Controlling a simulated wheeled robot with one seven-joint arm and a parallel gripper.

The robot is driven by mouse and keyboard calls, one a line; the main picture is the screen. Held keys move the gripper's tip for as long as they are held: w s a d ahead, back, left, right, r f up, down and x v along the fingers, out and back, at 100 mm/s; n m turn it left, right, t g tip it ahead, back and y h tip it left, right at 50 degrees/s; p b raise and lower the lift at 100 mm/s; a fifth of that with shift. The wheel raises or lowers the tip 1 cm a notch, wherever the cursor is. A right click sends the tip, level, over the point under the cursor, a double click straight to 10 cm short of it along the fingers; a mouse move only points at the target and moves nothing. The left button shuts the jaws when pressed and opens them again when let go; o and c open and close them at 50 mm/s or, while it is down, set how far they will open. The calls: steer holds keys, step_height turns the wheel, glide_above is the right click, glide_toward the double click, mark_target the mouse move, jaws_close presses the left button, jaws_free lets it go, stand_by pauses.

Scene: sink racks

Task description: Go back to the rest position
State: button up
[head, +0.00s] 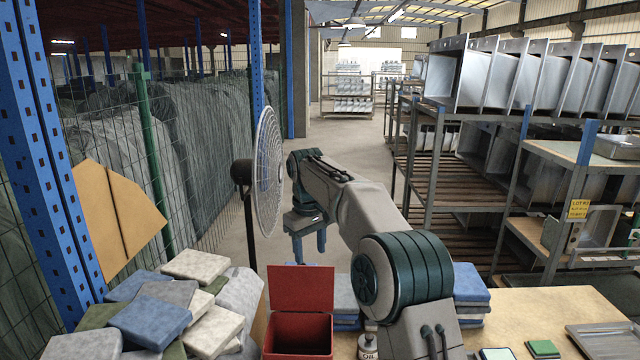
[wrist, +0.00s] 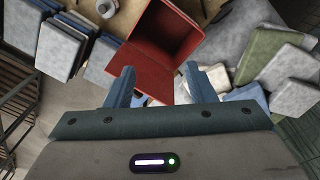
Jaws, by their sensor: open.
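My gripper (head: 309,245) hangs in the air at the end of my outstretched arm, beyond the red box. In the wrist view my gripper (wrist: 157,74) has its two fingers spread apart, with nothing between them. The red box (head: 298,348) stands on the wooden table with its lid (head: 301,287) raised on the far side. In the wrist view the red box (wrist: 180,22) lies past the fingertips, and the inside that I can see looks empty. My arm hides part of the table behind it.
Grey, blue and green slabs (head: 150,320) are heaped left of the box; blue and grey stacks (head: 470,283) stand to its right. A bottle marked OIL (head: 368,346) is close to my arm. A round fan (head: 267,170) stands just left of the gripper. Sink racks (head: 500,180) fill the right.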

steer(key=s+d+r+m+t+b, duration=0.1)
steer(key=s+d+r+m, duration=0.1)
steer(key=s+d, duration=0.55)
steer(key=s+d+r+m+t+b, duration=0.15)
steer(key=s+d, duration=0.25)
steer(key=s, duration=0.7)
steer(key=s+d+f+m, duration=0.2)
steer(key=s+f, duration=0.3)
steer(key=s, duration=0.4)
steer(key=s+d+f+m, duration=0.2)
steer(key=s+d+f, duration=0.2)
steer(key=s, duration=0.5)
steer(key=shift+s+f, duration=0.25)
steer(key=shift+f, duration=0.2)
steer(key=shift+t, duration=0.25)
